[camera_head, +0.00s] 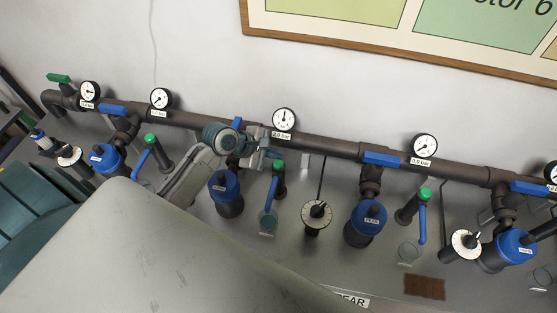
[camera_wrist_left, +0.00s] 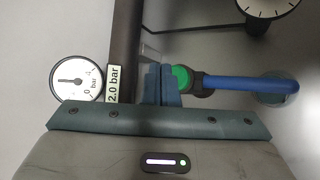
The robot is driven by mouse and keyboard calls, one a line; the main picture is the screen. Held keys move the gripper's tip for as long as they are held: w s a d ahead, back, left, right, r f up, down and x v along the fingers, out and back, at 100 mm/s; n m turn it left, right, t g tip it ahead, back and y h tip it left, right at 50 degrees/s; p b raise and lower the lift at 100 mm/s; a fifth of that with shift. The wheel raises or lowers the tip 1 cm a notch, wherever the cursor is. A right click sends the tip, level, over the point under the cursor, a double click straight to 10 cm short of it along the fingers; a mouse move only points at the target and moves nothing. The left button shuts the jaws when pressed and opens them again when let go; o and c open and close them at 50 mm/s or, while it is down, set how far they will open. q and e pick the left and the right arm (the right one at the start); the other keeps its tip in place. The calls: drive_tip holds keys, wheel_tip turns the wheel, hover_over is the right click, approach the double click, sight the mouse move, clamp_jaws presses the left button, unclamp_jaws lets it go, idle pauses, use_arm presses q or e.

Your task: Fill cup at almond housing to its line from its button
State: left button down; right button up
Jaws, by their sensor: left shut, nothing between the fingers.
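My left gripper (camera_head: 268,152) is shut and empty beside the second spout from the left. Its closed fingers (camera_wrist_left: 162,85) are right against or just short of the green button (camera_wrist_left: 182,78); I cannot tell if they press it. That button also shows in the head view (camera_head: 279,165). A blue lever-like spout (camera_head: 269,194) runs from it to a clear cup (camera_head: 267,224), also in the wrist view (camera_wrist_left: 277,92). The cup's line and water level are too small to read. The blue-capped housing (camera_head: 222,187) stands just left; its label is unreadable.
A dark pipe (camera_head: 330,145) with gauges (camera_head: 284,119) and blue handles (camera_head: 381,159) runs along the wall. A housing labelled PEAR (camera_head: 370,217), a dial (camera_head: 317,214), another cup (camera_head: 408,252) and a brown mat (camera_head: 424,288) stand to the right.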

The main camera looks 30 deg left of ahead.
sight(275, 163)
use_arm(q)
wheel_tip(275, 163, up, 3)
drive_tip(key=p, duration=0.2)
drive_tip(key=shift+f+p, duration=0.15)
drive_tip(key=shift+p, duration=0.2)
drive_tip(key=shift+r, duration=0.95)
drive_tip(key=shift+s+f, duration=0.1)
drive_tip(key=shift+f, duration=0.05)
